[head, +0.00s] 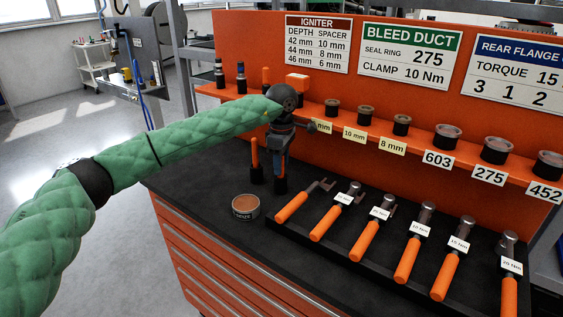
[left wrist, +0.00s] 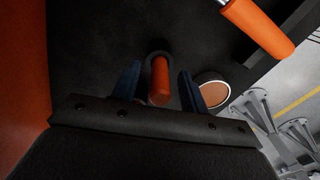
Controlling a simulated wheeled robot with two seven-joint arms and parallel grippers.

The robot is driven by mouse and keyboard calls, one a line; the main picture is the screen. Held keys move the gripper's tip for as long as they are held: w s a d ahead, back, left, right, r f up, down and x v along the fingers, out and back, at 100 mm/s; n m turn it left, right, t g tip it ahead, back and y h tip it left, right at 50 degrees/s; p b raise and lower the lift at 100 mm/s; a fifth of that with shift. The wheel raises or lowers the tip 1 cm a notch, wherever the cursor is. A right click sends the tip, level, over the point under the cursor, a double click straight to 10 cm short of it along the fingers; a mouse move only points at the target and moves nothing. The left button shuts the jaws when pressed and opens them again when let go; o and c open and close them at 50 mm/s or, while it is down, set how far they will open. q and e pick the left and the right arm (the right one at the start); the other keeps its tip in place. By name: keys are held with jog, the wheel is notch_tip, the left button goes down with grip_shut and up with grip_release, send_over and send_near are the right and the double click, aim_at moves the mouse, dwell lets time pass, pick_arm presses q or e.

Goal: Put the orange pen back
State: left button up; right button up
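In the left wrist view an orange pen (left wrist: 160,82) stands end-on between the two dark blue fingers of my left gripper (left wrist: 160,85), its far end in a dark round holder (left wrist: 158,55). A gap shows between the pen and each finger, so the gripper looks open around it. In the head view my left gripper (head: 279,165) points down just above the bench. An upright orange stick (head: 254,153) in a black holder stands just left of it; I cannot tell whether it is the same pen. My right gripper is out of view.
A round tin (head: 245,207) sits in front of the gripper. A black tray (head: 330,262) with several orange-handled tools lies to the right. An orange shelf (head: 462,156) with labelled rings runs behind. Bare bench shows left of the holder.

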pick_arm(q)
jog(key=shift+r, duration=0.1)
jog(key=shift+r+b, duration=1)
jog(key=shift+r, duration=2.8)
